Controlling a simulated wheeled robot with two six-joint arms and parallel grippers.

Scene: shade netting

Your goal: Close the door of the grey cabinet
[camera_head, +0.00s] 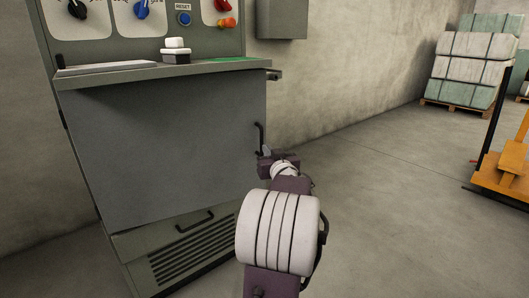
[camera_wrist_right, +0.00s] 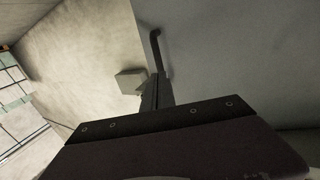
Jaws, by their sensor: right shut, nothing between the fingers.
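The grey cabinet (camera_head: 222,66) stands at the left in the head view. Its flat grey door (camera_head: 165,140) covers the front under the worktop and lies at or close to the frame; I cannot tell if a small gap remains. A black bar handle (camera_head: 260,135) is at the door's right edge. My right gripper (camera_head: 265,153) is shut and empty, just by the handle's lower end. In the wrist view, the gripper (camera_wrist_right: 157,88) points along the door face (camera_wrist_right: 235,60) near the handle (camera_wrist_right: 154,45); contact is unclear. My left gripper is not in view.
A drawer (camera_head: 170,232) with a black handle and a vent lies below the door. Knobs and buttons (camera_head: 143,9) sit above the worktop. A grey wall box (camera_head: 282,18) hangs behind. Stacked pallets (camera_head: 470,62) and an orange trolley (camera_head: 510,165) stand right. Floor between is clear.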

